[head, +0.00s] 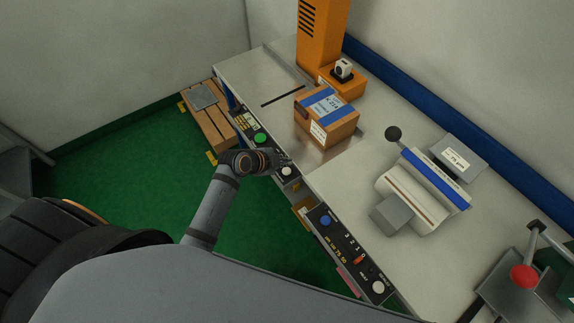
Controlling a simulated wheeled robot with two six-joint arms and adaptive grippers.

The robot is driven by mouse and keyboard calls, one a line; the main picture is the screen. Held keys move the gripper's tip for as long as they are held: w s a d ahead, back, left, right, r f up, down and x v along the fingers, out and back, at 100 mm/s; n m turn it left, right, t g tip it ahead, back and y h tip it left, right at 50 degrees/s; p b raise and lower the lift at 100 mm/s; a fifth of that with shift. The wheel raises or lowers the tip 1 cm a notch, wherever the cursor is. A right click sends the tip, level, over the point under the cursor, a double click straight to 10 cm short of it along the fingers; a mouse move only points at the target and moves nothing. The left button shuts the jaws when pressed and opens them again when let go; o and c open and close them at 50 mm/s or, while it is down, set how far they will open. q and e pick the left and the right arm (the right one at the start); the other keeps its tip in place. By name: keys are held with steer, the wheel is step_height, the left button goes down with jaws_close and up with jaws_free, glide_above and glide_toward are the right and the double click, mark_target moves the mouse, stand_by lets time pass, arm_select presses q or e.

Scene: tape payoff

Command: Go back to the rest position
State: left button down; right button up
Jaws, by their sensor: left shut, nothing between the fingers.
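My left gripper (283,163) is at the end of my grey left arm, beside the front edge of the workbench near the control panel. It is small and dark in the head view; its fingers are shut with nothing between them. It is apart from the taped cardboard box (316,121) on the bench. My right gripper is not in view.
A wooden crate (209,121) stands on the green floor (110,175), which has free room.

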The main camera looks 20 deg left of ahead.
arm_select(q)
steer(key=shift+r, duration=0.15)
stand_by(0.3)
steer(key=s+a+r+n+g+y, duration=0.25)
steer(key=s+a+n, duration=0.25)
steer(key=s+n, duration=0.3)
steer(key=s+a+r+n+g+y, duration=0.2)
steer(key=s+a+n+y, duration=0.15)
steer(key=s+n, duration=0.45)
steer(key=s+a+f+m+b, duration=0.1)
steer(key=s+a+f+b, duration=0.1)
steer(key=f, duration=1.2)
steer(key=s+a+f+b, duration=0.1)
steer(key=s+f+b, duration=0.1)
steer(key=f, duration=1.2)
steer(key=s+a+f+g+b, duration=0.1)
steer(key=s+f+g+b, duration=0.1)
steer(key=s+f, duration=1.6)
step_height(320, 180, down, 3)
steer(key=shift+s+a+r, duration=0.2)
steer(key=shift+s+a, duration=0.05)
steer(key=shift+s, duration=0.1)
